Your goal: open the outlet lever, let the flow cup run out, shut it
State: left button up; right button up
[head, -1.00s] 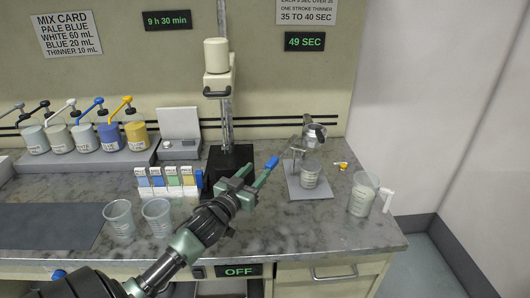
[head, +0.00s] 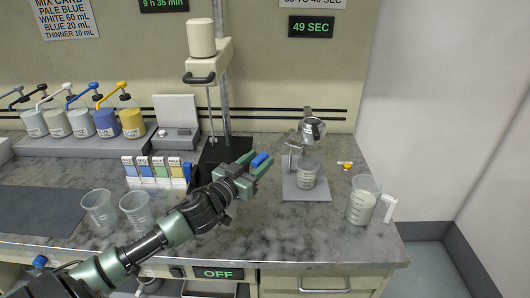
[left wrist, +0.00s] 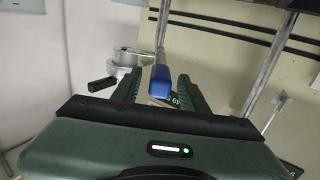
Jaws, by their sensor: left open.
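The metal flow cup (head: 313,128) stands on a stand over a pale base plate (head: 300,191) at the back right of the bench. A clear beaker (head: 307,173) with pale contents stands under it. My left gripper (head: 259,165) is open, to the left of the stand and apart from it. A blue block (left wrist: 160,83) shows between its green fingers in the left wrist view; I cannot tell what it belongs to. A metal cup (left wrist: 122,58) with a black bar shows beyond the fingers there. I cannot make out the outlet lever's position. My right gripper is out of view.
A mixer stand (head: 205,72) rises behind my gripper. Pump bottles (head: 106,122), cards (head: 160,171) and two empty cups (head: 100,208) are left. The front right bench is clear.

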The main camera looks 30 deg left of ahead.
aim_at(266, 152)
pick_arm(q)
jog(key=w, duration=0.4)
jog(key=shift+f+p, duration=0.1)
jog(key=shift+p, duration=0.2)
grip_shut()
dwell(1.1)
